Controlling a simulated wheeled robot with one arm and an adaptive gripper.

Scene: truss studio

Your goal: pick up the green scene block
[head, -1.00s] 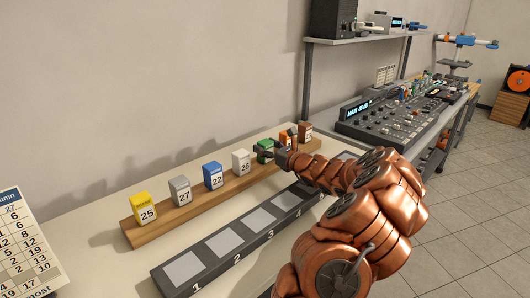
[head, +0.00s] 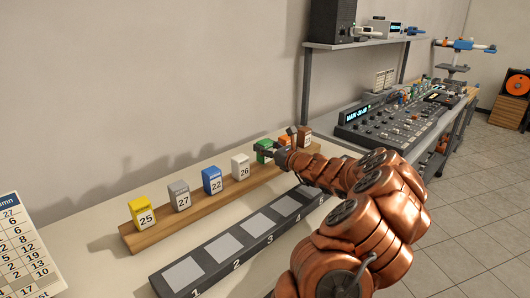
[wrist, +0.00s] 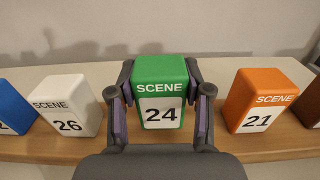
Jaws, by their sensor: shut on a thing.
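The green scene block (wrist: 160,70), marked SCENE 24, stands at the centre of the wrist view, between the two fingers of my gripper (wrist: 160,92). The fingers are shut on its left and right sides. In the head view the green block (head: 263,148) shows on the wooden rail (head: 165,233), partly hidden by my gripper (head: 270,152). It looks upright, and I cannot tell any gap beneath it.
On the rail, the white block (wrist: 67,104) marked 26 stands left of the green one and the orange block (wrist: 262,100) marked 21 stands right. Blue, grey and yellow blocks (head: 141,214) stand farther left. A dark strip with numbered pale squares (head: 183,273) lies in front.

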